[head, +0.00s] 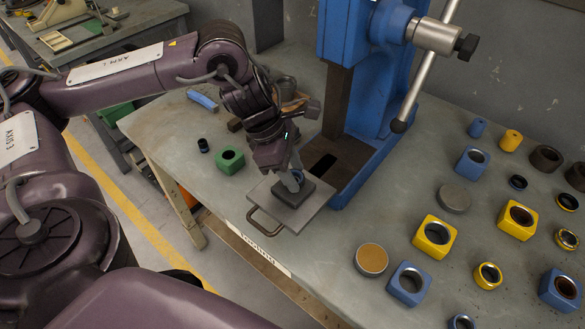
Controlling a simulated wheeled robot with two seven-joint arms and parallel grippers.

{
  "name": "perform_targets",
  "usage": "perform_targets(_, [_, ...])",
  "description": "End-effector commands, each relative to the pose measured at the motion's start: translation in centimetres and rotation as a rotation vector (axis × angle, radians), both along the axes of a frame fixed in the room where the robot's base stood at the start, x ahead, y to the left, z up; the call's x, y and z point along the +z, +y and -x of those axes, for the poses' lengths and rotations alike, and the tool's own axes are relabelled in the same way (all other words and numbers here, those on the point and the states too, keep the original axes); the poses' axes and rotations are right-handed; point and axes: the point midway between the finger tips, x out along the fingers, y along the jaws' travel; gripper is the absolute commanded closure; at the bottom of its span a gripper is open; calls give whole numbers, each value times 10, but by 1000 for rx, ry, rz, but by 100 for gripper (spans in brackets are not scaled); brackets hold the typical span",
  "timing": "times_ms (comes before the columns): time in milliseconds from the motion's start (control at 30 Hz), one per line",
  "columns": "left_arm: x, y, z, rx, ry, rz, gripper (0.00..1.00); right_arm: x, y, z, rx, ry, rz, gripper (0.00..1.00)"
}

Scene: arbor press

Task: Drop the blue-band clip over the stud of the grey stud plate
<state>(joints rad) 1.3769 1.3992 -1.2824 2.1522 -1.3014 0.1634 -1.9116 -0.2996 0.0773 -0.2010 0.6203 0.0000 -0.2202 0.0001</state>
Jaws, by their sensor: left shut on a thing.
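My left gripper (292,178) is low over a dark grey block-like plate (298,196), likely the stud plate. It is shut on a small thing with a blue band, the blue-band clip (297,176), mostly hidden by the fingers. The dark plate lies on a flat light grey tray (317,207) at the front of the press. I see no stud; the gripper and clip cover that spot. I cannot tell whether the clip touches the plate or is around a stud. My right gripper is not in view.
The blue arbor press (345,40) stands right behind the tray, with its lever (425,75) to the right. A green block (230,160) and a small dark ring (203,145) lie left. Several blue and yellow blocks, such as one yellow block (434,236), fill the right side.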

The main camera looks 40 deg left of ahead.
Motion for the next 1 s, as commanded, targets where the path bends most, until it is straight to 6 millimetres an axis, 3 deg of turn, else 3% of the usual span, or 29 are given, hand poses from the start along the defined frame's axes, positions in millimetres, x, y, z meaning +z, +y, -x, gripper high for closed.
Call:
perform_targets(633, [-4, 0, 0, 0, 0, 0, 81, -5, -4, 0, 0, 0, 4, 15])
perform_targets(667, [-4, 0, 0, 0, 0, 0, 58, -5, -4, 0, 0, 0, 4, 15])
perform_targets(800, [-4, 0, 0, 0, 0, 0, 39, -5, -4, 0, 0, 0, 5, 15])
perform_targets(833, [-4, 0, 0, 0, 0, 0, 35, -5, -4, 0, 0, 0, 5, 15])
perform_targets(1000, [-4, 0, 0, 0, 0, 0, 35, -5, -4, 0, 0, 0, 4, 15])
